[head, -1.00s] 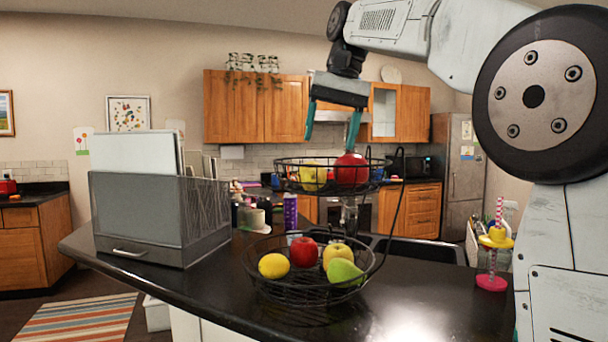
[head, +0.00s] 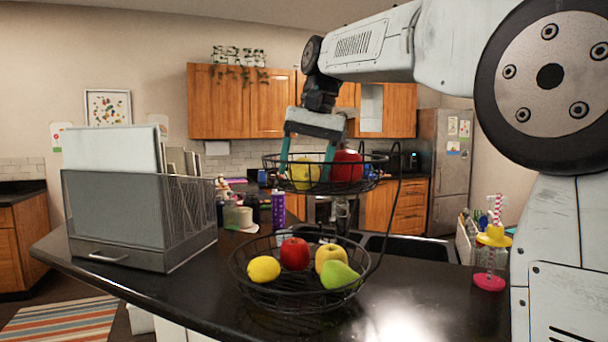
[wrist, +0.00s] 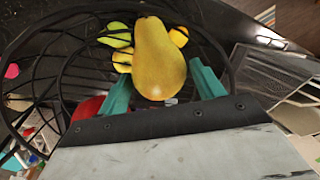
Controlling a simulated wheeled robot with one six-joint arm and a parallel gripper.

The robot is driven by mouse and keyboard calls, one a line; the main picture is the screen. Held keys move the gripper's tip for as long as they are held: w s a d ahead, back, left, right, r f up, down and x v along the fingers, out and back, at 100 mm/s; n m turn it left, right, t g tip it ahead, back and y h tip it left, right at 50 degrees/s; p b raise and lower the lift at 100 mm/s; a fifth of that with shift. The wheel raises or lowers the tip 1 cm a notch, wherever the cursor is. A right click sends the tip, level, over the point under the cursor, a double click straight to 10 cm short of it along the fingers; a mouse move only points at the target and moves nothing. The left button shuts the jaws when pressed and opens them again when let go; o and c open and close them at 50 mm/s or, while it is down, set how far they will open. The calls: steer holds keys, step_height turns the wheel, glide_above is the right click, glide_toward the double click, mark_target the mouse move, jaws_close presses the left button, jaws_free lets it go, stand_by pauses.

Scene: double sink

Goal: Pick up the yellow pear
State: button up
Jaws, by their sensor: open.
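The yellow pear (head: 302,176) lies in the upper tier (head: 372,182) of a black wire fruit basket, left of a red apple (head: 347,167). It also shows in the wrist view (wrist: 160,55), its wide end towards my gripper. My gripper (head: 306,168) is open and points down at the upper tier. In the wrist view its two teal fingers (wrist: 163,88) are on either side of the pear's wide end. I cannot tell whether either finger touches it. The red apple shows partly behind the left finger in the wrist view (wrist: 87,108).
The lower basket tier (head: 270,297) holds a lemon (head: 263,269), a red apple (head: 294,254), a yellow apple (head: 331,259) and a green pear (head: 340,275). A mesh file holder (head: 140,220) stands left on the black counter. A yellow-lidded cup (head: 491,257) stands right.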

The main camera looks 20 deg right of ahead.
steer(key=c, duration=0.9)
steer(key=shift+r, duration=0.15)
